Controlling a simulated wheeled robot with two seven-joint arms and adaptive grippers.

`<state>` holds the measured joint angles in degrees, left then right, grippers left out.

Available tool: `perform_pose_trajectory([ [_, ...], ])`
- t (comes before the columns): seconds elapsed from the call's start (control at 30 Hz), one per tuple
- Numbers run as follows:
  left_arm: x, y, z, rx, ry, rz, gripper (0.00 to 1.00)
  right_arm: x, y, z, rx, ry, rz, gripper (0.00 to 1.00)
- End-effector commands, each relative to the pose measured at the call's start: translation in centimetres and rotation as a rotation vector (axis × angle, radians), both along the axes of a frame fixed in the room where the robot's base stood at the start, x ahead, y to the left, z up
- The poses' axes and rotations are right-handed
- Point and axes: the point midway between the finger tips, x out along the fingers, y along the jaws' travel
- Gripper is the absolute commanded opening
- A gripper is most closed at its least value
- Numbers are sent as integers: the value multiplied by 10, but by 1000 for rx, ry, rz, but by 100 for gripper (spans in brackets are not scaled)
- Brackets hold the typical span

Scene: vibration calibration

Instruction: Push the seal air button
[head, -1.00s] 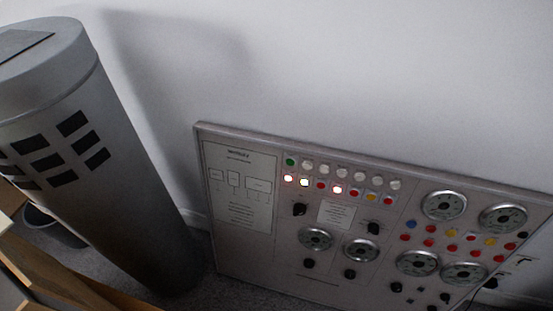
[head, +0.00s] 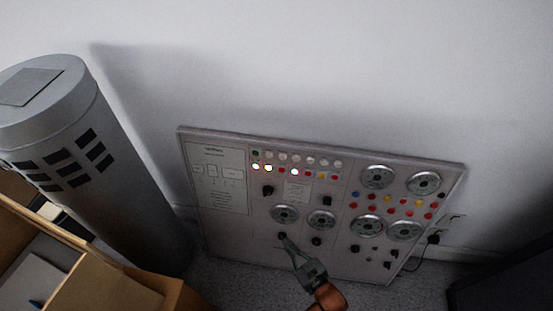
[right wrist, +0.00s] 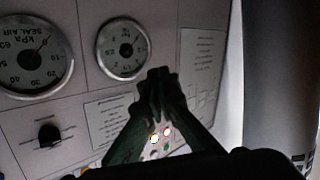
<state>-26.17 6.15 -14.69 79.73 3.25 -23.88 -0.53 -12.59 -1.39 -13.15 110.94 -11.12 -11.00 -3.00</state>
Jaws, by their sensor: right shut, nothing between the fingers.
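The control panel (head: 235,230) leans against the wall, with a green button (head: 255,153), white buttons, lit lamps (head: 255,167), dials and knobs. I cannot read which one is the seal air button. My right gripper (head: 287,243) is shut and empty in front of the panel's lower middle, beside a black knob. In the right wrist view the shut fingertips (right wrist: 158,76) point at the panel below a small round gauge (right wrist: 123,48). A larger gauge marked SEAL AIR kPa (right wrist: 35,52) appears upside down at left. Contact with the panel cannot be told. My left gripper is not in view.
A tall grey cylinder (head: 100,185) stands left of the panel. A wooden box or shelf (head: 100,295) fills the lower left. A dark object (head: 505,280) stands at lower right, and a cable hangs from a wall socket (head: 457,217). Grey carpet lies below the panel.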

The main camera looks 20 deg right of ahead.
Motion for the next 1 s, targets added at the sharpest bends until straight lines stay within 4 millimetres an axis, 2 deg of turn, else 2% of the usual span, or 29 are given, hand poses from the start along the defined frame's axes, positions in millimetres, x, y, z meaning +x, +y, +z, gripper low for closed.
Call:
perform_pose_trajectory([
  [0.03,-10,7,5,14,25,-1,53,21,4,46,-14,-70,1,0],
  [0.2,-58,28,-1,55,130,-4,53,70,17,146,-67,-242,8,0],
  [0.3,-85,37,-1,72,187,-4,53,90,26,196,-94,-324,12,0],
  [0.43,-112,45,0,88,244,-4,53,107,36,243,-120,-401,16,0],
  [0.5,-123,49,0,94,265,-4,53,112,39,259,-129,-427,18,0],
  [0.6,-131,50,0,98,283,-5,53,117,43,271,-135,-448,19,0],
  [1.0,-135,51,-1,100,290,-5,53,118,44,274,-134,-455,18,0],
])
